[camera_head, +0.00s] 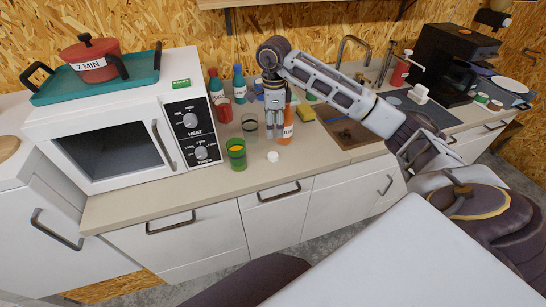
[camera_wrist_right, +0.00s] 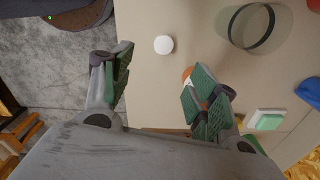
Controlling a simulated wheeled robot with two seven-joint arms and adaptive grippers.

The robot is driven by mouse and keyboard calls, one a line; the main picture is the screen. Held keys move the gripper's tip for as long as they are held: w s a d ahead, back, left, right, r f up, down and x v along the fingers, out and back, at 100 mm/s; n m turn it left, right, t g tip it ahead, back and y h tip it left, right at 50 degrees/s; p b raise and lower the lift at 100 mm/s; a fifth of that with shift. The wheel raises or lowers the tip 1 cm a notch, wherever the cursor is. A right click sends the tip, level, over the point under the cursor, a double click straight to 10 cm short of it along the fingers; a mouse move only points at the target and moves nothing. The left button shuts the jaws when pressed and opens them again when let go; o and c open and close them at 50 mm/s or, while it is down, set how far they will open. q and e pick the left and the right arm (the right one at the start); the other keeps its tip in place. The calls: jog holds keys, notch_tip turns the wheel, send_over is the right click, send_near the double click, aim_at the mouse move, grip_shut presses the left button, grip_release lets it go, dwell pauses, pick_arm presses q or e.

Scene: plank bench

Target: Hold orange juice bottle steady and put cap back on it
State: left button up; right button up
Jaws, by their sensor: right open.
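The orange juice bottle (camera_head: 287,128) stands on the counter in the head view, partly hidden behind my right gripper. The white cap (camera_head: 272,156) lies on the counter in front of it, apart from the bottle. My right gripper (camera_head: 275,130) points down just beside the bottle, open and empty. In the right wrist view the fingers of the right gripper (camera_wrist_right: 165,82) are spread, with the cap (camera_wrist_right: 164,45) lying beyond them. A small orange patch, probably the bottle (camera_wrist_right: 187,74), shows by the right-hand finger, mostly hidden. My left gripper is not in view.
Several other bottles and a red cup (camera_head: 224,109) stand behind, near the microwave (camera_head: 110,140). The counter's front edge is close to the cap.

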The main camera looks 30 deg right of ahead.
send_over(274, 155)
jog(key=shift+s+a+f+p, duration=0.1)
jog(key=shift+f+p, duration=0.15)
jog(key=shift+f, duration=1.9)
jog(key=shift+s+a+f+p, duration=0.1)
jog(key=shift+f+p, duration=0.1)
jog(key=shift+f, duration=1.95)
jog(key=shift+w+f, duration=0.1)
jog(key=shift+w+d+f+p, duration=0.15)
jog(key=shift+f+p, duration=0.25)
jog(key=shift+f, duration=0.5)
jog(key=shift+d+f+p, duration=0.15)
jog(key=shift+f+p, duration=0.2)
jog(key=shift+f, duration=1.25)
jog(key=c, duration=0.8)
